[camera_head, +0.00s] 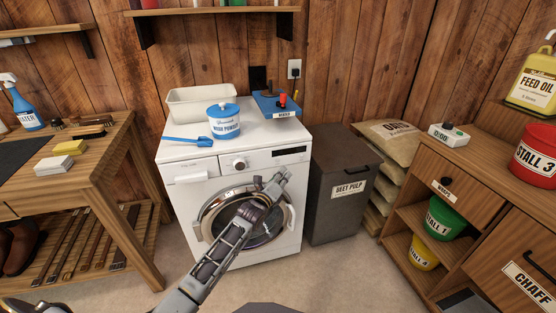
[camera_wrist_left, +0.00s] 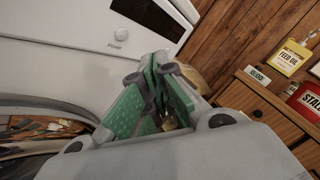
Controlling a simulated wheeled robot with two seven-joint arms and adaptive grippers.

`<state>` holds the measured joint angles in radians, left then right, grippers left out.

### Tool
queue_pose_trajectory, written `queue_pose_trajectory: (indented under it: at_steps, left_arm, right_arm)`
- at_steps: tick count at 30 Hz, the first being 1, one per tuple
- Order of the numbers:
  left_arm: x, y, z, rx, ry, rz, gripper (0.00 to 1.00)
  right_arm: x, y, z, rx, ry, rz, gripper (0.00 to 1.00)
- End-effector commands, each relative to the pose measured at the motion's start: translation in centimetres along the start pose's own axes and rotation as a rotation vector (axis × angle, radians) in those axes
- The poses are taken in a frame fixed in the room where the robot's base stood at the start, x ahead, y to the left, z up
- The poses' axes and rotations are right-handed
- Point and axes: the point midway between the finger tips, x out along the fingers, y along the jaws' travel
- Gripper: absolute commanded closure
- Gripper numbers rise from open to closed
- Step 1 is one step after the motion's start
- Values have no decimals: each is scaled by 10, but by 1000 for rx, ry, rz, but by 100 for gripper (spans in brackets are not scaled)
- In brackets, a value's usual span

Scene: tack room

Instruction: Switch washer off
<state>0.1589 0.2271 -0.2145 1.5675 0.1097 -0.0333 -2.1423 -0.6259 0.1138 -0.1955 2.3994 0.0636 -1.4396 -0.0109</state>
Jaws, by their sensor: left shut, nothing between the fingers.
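The white washer (camera_head: 220,190) stands against the wooden wall, with its round door shut. Its front panel has a round knob (camera_head: 239,164) and a dark display (camera_head: 290,152). In the left wrist view a small round button (camera_wrist_left: 121,31) sits above the word "Power". My left gripper (camera_head: 280,177) is shut and empty in front of the washer, just below the panel's right part. Its green-padded fingers (camera_wrist_left: 155,98) show in the left wrist view. My right gripper is not in view.
On the washer stand a blue-lidded tub (camera_head: 224,122), a blue scoop (camera_head: 188,141) and a white basin (camera_head: 200,102). A grey bin (camera_head: 340,190) is close on the right. A workbench (camera_head: 90,160) is at left, a wooden cabinet (camera_head: 470,180) at right.

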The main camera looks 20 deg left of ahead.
Motion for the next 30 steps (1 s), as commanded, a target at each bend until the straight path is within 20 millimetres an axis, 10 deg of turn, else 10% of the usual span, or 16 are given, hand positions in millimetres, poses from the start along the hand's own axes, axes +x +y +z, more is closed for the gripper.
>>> queue_pose_trajectory:
  at_steps: [30]
  left_arm:
    - [-19,-13,-14,0,0,0,100]
  right_arm:
    - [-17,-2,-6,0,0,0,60]
